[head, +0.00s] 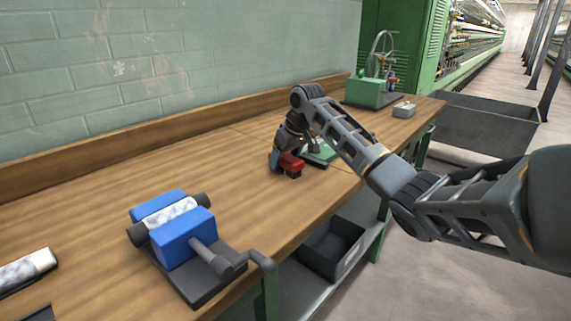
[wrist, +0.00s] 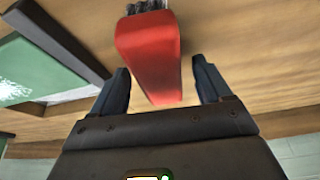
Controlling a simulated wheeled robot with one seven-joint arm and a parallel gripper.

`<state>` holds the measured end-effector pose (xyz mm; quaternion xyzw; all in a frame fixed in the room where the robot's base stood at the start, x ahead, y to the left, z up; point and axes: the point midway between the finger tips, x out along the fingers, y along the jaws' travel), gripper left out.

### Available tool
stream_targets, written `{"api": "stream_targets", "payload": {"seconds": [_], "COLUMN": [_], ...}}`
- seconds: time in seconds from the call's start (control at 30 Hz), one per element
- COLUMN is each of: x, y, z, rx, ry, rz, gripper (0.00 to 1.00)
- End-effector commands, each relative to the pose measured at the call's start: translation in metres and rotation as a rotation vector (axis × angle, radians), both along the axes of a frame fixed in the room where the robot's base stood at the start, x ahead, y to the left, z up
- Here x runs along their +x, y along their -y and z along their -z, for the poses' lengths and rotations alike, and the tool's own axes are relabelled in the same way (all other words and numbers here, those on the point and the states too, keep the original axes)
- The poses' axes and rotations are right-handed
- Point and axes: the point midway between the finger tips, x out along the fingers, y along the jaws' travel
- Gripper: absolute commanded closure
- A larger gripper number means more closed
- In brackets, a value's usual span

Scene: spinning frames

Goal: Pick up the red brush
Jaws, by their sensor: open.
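The red brush (wrist: 148,58) has a red body with dark bristles at its top end in the wrist view. In the head view the brush (head: 291,163) sits on the wooden workbench, partly hidden by my gripper. My gripper (wrist: 160,88) is open, with one finger on each side of the brush's near end. The brush lies between the fingers, with visible gaps on both sides. In the head view my gripper (head: 276,160) points down at the bench beside the brush.
A green board with a dark frame (wrist: 40,70) lies close beside the brush. A blue clamp device with a crank (head: 185,240) stands at the near left of the bench (head: 110,190). A green machine (head: 370,92) and a small grey box (head: 404,110) are at the far end.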

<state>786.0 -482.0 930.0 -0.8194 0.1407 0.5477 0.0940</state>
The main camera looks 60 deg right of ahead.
Motion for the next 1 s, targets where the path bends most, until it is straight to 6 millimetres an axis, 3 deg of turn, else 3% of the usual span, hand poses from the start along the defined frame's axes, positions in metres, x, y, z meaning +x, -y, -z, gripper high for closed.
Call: {"api": "stream_targets", "payload": {"seconds": [0.8, 1.0], "x": [-0.0001, -0.0001], "y": [0.0000, 0.0001], "z": [0.0048, 0.0047], "rx": [0.000, 0.000], "ry": [0.000, 0.000], "rz": [0.001, 0.001], "gripper": [0.22, 0.41]}}
